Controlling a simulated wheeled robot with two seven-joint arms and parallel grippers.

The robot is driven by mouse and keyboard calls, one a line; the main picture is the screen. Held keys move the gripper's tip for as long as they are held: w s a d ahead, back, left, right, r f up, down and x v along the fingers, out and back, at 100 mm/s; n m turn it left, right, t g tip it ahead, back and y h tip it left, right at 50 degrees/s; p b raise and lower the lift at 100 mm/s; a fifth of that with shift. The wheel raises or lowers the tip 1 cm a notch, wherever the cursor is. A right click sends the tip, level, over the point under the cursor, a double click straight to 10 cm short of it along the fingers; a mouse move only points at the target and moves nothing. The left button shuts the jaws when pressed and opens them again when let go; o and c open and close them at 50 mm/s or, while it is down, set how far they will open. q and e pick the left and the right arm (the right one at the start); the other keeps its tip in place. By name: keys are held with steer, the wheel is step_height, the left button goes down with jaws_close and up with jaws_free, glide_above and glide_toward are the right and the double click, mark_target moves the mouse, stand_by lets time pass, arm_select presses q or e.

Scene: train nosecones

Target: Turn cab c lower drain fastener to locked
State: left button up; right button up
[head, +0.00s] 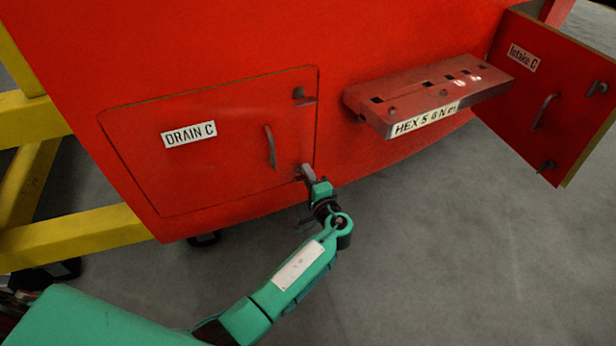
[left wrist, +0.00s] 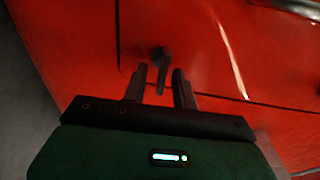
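The red drain C door (head: 225,155) lies flush in the red nosecone at the left of the head view. Its lower drain fastener (left wrist: 160,55) is a dark knob with a short lever in the left wrist view. The lever points down the picture, between my fingertips. In the head view my gripper mostly hides this fastener. My left gripper (head: 307,179) is at the door's lower right corner. In the left wrist view its two dark fingers (left wrist: 159,78) stand apart on either side of the lever, with gaps visible. My right gripper is not in view.
The upper drain fastener (head: 300,94) and a door handle (head: 270,147) are on the same door. A red tool shelf (head: 430,90) labelled HEX juts out at right. The intake C door (head: 550,95) hangs open beyond it. Yellow frame beams (head: 75,238) stand at left.

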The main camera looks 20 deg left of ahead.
arm_select(q)
steer(key=v, duration=1.3)
steer(key=shift+s+d, duration=0.25)
steer(key=shift+s, duration=0.05)
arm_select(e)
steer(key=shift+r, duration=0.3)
